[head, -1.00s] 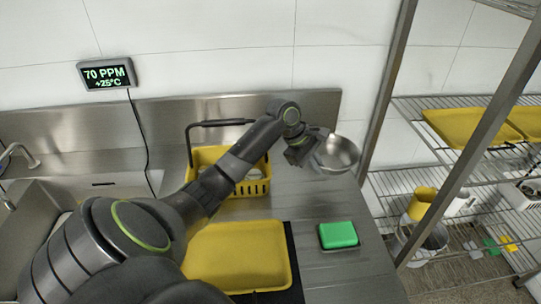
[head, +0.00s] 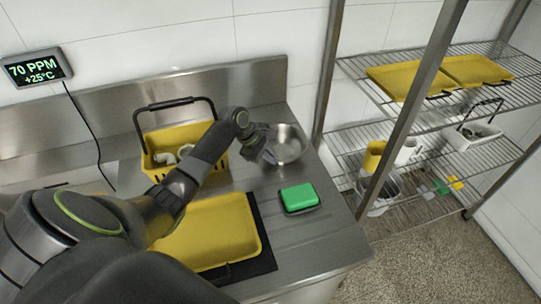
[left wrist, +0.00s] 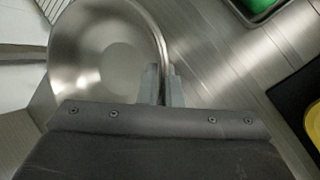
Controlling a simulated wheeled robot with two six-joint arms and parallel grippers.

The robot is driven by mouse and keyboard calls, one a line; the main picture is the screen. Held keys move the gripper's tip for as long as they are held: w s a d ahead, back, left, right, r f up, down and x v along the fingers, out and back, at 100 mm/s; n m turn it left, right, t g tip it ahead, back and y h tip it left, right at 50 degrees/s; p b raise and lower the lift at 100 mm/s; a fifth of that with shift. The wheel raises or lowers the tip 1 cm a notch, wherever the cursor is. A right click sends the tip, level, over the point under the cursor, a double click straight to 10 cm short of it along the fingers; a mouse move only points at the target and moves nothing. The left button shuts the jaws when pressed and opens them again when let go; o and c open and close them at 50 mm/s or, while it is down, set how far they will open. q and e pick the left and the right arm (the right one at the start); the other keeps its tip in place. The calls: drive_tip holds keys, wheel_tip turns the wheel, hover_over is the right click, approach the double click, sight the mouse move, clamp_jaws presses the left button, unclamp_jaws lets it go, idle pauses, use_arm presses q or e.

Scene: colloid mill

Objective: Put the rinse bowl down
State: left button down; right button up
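The rinse bowl (head: 289,143), a shiny round metal bowl, is at the back right corner of the steel counter (head: 330,248). It fills the upper left of the left wrist view (left wrist: 105,50). My left gripper (head: 268,155) is at the bowl's near left side in the head view. In the left wrist view its two fingers (left wrist: 163,88) are close together on the bowl's rim. The bowl looks upright and low over the counter; I cannot tell whether its base touches. My right gripper is not in view.
A yellow basket (head: 150,160) with a dark handle stands left of the bowl. A yellow tray (head: 258,232) on a dark mat and a green sponge (head: 298,197) lie nearer. A wire rack (head: 355,68) stands right, beyond a steel post.

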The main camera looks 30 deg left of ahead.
use_arm(q)
drive_tip(key=c, duration=2)
unclamp_jaws()
drive_tip(key=shift+f, duration=0.1)
drive_tip(key=o, duration=0.4)
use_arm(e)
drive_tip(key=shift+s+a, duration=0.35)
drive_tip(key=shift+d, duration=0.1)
